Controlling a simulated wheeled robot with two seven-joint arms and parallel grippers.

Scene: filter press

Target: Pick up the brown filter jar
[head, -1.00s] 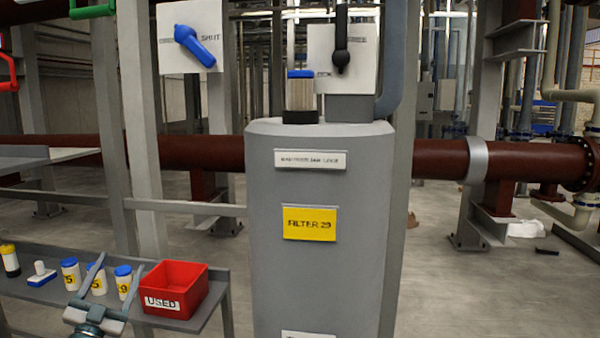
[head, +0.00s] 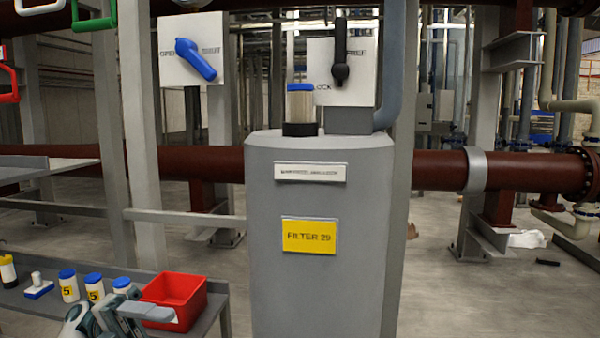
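The brown filter jar (head: 301,103) is a beige-brown cylinder with a blue lid. It stands upright in a black ring on top of the grey filter housing (head: 318,215), which carries a yellow "FILTER 29" label. My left gripper (head: 112,308) is at the bottom left, low and well away from the jar, in front of the shelf. Its grey fingers look apart, with nothing seen between them. My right gripper is not in view.
Panels with a blue lever (head: 195,60) and a black lever (head: 341,55) stand behind the jar.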

